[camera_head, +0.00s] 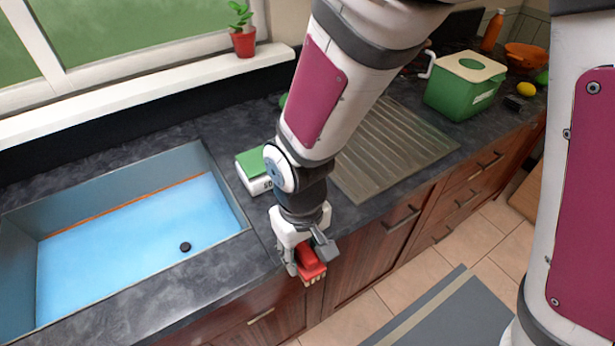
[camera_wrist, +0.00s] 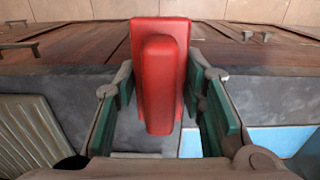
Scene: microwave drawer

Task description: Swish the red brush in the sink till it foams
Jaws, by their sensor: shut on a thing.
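The red brush (camera_head: 311,264) is held in my gripper (camera_head: 304,262), which is shut on it at the front edge of the counter, to the right of the sink. Pale bristles show under the brush in the head view. In the wrist view the red brush (camera_wrist: 159,75) sits upright between the green-padded fingers of my gripper (camera_wrist: 165,105). The sink (camera_head: 219,164) is at the left, with blue water (camera_head: 130,240) in it and a dark round drain spot. No foam shows on the water.
A white and green box (camera_head: 252,172) stands between the sink and my arm. A ribbed draining board (camera_head: 395,150) lies to the right, with a green bin (camera_head: 465,86) beyond. A potted plant (camera_head: 243,40) is on the windowsill. Drawer fronts with handles are below the counter.

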